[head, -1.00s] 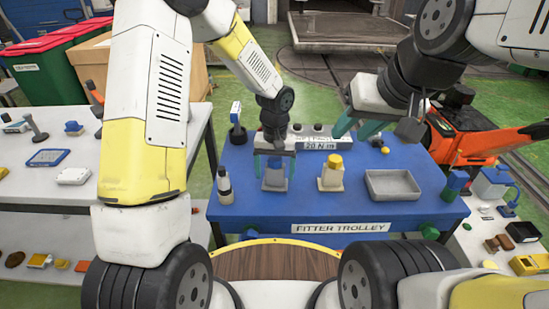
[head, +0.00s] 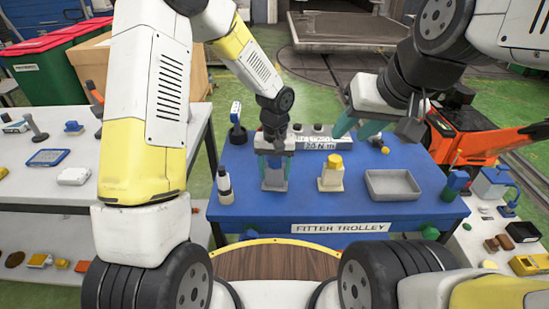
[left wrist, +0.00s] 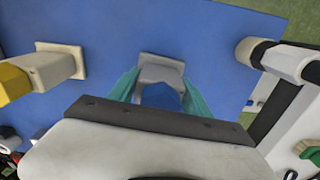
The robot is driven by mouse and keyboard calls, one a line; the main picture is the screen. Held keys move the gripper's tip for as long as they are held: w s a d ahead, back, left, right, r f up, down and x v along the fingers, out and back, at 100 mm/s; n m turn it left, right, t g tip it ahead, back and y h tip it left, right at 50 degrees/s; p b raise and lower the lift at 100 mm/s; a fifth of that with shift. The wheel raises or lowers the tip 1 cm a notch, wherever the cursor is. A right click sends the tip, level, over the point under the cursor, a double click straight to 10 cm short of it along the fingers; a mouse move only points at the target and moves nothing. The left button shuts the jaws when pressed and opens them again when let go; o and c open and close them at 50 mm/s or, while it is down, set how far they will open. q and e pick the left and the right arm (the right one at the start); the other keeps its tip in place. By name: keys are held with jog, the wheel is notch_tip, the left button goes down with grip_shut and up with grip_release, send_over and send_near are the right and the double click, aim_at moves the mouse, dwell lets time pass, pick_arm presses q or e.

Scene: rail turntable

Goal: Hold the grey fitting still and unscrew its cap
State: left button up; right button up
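The grey fitting (head: 274,184) stands upright on the blue trolley top, left of centre. Its blue cap (left wrist: 161,96) shows in the left wrist view, above the grey body (left wrist: 162,70). My left gripper (head: 273,178) points down over the fitting, with one teal finger on each side. In the left wrist view the fingers (left wrist: 161,82) straddle the fitting, and a gap seems to show beside the cap. In the head view the palm and fingers partly hide the cap. My right gripper (head: 383,130) hangs above the trolley's right half, fingers apart and empty.
A cream fitting with a yellow cap (head: 331,174) stands right of the grey one. A grey tray (head: 393,186) lies further right. A white-and-black bottle (head: 224,186) stands at the left edge.

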aim_at(275, 157)
pick_arm(q)
jog(key=o, duration=0.4)
notch_tip(275, 157, up, 12)
dwell(0.5)
jog(key=f, duration=0.6)
jog(key=shift+w+f, duration=0.2)
jog(key=shift+w, duration=0.15)
jog(key=shift+f, duration=3.8)
